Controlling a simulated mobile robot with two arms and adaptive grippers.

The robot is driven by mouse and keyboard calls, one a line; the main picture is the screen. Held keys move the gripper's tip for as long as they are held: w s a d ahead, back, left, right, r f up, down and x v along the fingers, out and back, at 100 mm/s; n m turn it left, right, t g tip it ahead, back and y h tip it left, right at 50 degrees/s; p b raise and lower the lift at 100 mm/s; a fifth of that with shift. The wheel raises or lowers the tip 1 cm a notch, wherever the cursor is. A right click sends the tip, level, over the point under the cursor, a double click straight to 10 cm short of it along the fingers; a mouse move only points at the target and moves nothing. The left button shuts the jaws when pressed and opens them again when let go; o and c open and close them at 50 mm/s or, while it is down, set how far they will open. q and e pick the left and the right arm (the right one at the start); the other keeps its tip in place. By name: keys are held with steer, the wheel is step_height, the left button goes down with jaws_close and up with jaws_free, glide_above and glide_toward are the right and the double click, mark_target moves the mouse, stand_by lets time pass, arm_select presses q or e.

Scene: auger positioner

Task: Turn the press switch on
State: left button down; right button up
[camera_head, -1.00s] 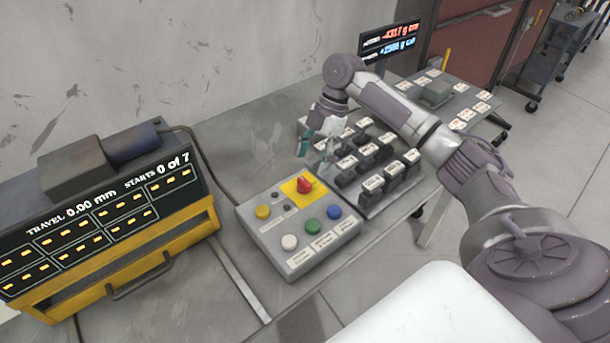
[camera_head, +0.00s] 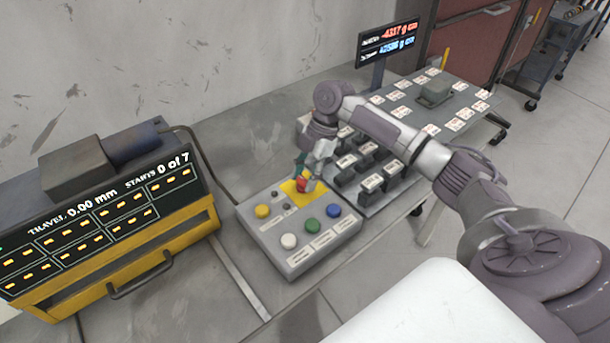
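The grey control box (camera_head: 270,252) lies on the table. On its yellow plate (camera_head: 287,188) is a red knob (camera_head: 302,185), partly hidden by my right gripper. A yellow button (camera_head: 262,211), a white button (camera_head: 289,241), a green button (camera_head: 312,225) and a blue button (camera_head: 334,211) are on the same face. My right gripper (camera_head: 305,180) points down at the red knob, its fingers around or just above it; I cannot tell whether they touch it. My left gripper is not in view.
A yellow and black display unit (camera_head: 110,235) stands at the left, reading 0.00 mm and 0 of 7. Several dark labelled blocks (camera_head: 370,183) stand behind the control box, under my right arm. A small two-line display (camera_head: 388,40) stands at the back.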

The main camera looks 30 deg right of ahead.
steer(key=shift+c, duration=1.1)
steer(key=shift+r+m+p, duration=0.15)
steer(key=shift+m+p, duration=0.15)
steer(key=shift+p, duration=0.3)
steer(key=m+t+h+p, duration=0.1)
steer(key=m+p, duration=0.3)
steer(key=p, duration=0.2)
steer(key=m+t+h+p, duration=0.1)
steer(key=m+t+p, duration=0.1)
steer(key=m+p, duration=0.3)
steer(key=m+t+p, duration=0.1)
steer(key=m+p, duration=0.4)
steer(key=p, duration=0.3)
steer(key=shift+s+a+r+t+h, duration=0.2)
steer(key=shift+a+t+h, duration=0.05)
steer(key=shift+t+h, duration=0.15)
steer(key=shift+f+m+h+p, duration=0.2)
steer(key=shift+m+h+p, duration=0.4)
steer(key=shift+m+p, duration=1.15)
steer(key=o, duration=1.1)
steer(key=shift+f, duration=0.1)
steer(key=shift+o, duration=0.2)
